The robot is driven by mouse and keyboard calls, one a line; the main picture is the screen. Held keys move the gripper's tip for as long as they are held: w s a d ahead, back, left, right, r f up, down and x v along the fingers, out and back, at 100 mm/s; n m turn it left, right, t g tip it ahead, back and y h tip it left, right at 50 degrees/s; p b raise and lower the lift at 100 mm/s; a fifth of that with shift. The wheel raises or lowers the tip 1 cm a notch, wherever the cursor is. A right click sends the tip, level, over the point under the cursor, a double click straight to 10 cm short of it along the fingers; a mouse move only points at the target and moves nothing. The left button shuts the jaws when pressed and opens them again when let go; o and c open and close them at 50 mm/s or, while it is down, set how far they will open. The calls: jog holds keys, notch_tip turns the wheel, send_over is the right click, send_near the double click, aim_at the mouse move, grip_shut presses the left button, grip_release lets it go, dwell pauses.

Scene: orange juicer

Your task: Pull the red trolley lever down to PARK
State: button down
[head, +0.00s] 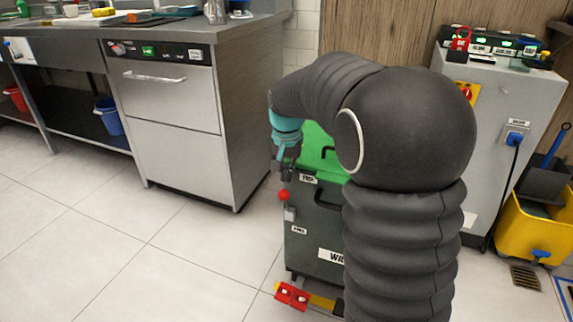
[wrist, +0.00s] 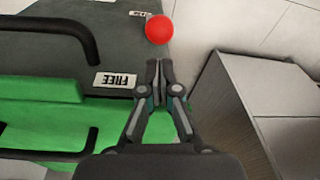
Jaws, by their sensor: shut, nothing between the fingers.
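The red ball knob of the trolley lever (head: 284,195) is on the left side of the dark grey-green trolley (head: 322,240), just below a FREE label (head: 308,178). A lower label (head: 299,230) is too small to read surely. In the wrist view the red knob (wrist: 158,29) lies just beyond my fingertips, with the FREE label (wrist: 115,80) to their left. My gripper (wrist: 159,66) is shut and empty, its fingertips pointing at the knob with a small apparent gap. In the head view my gripper (head: 285,172) is just above the knob. My arm hides the trolley's right part.
A steel dishwasher (head: 170,95) under a counter stands to the left, with open floor (head: 190,250) between. A red block on a yellow bar (head: 292,296) lies at the trolley's foot. A grey cabinet (head: 490,130) and yellow mop bucket (head: 535,225) stand right.

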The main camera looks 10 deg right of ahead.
jog(key=shift+w+d+f, duration=0.1)
jog(key=shift+w+f, duration=0.05)
jog(key=shift+f, duration=0.9)
jog(key=shift+w+f, duration=0.15)
jog(key=shift+f, duration=0.85)
